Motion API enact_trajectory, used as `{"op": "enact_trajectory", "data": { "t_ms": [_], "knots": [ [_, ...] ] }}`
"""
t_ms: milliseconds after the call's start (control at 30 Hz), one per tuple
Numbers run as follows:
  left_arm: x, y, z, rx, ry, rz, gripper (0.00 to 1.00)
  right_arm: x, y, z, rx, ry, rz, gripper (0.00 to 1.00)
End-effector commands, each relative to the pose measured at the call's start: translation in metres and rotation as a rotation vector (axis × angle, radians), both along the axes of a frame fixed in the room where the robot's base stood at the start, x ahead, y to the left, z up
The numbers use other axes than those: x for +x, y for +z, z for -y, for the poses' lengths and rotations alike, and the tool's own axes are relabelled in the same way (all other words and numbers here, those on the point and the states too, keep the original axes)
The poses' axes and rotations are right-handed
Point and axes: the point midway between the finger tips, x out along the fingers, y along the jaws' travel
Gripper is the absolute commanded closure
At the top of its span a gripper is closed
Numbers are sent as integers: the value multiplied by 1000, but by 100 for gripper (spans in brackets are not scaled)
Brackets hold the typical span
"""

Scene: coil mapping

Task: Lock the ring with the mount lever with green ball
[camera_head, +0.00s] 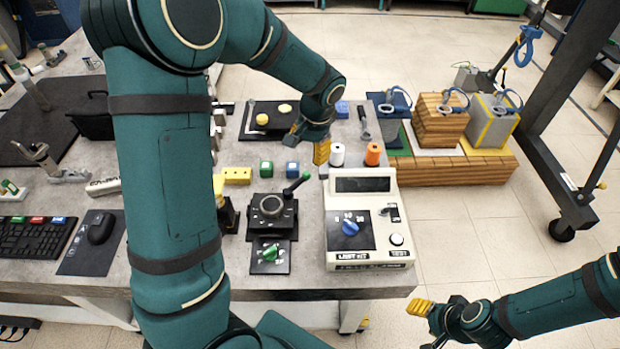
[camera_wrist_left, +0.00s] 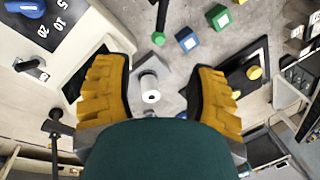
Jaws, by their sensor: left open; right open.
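The black mount (camera_head: 258,224) stands on the bench with a dark round ring (camera_head: 272,206) in its top. Its lever with green ball (camera_head: 296,187) sticks up and to the right from the mount. The green ball also shows in the left wrist view (camera_wrist_left: 158,39), at the top and beyond my fingers. My left gripper (camera_head: 321,151) is open behind and to the right of the lever, apart from it. In the left wrist view (camera_wrist_left: 160,80) a white spool (camera_wrist_left: 150,92) appears between its fingers. My right gripper (camera_head: 420,307) is open in front of the bench, away from the mount.
The white test box (camera_head: 368,262) with a blue knob stands right of the mount. A green knob panel (camera_head: 270,257) lies in front. Green (camera_head: 266,168) and blue cubes (camera_head: 292,168) and a yellow block (camera_head: 238,175) lie behind. An orange spool (camera_head: 373,154) stands beside the white one.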

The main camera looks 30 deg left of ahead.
Motion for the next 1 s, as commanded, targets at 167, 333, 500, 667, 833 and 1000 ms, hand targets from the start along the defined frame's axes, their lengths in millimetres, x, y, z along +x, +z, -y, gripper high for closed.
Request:
{"op": "enact_trajectory", "data": {
  "t_ms": [167, 333, 500, 667, 833, 1000],
  "knots": [
    [0, -11, -1, 1, 0, -3, 44, 0, -4, 0, 0, 1, 1, 48],
    [1, -38, -6, 0, 1, -5, 44, -1, -7, -1, 0, 3, -2, 48],
    [3, -72, -12, -1, 0, -5, 44, -2, -12, -1, 1, 6, -5, 48],
    [5, -101, -18, -1, 1, -4, 44, -4, -16, -1, 3, 9, -8, 48],
    [6, -125, -22, 0, 0, -3, 44, -5, -19, -1, 3, 11, -11, 48],
    [7, -136, -24, -1, 0, -1, 44, -5, -20, -2, 3, 12, -12, 48]
  ]
}}
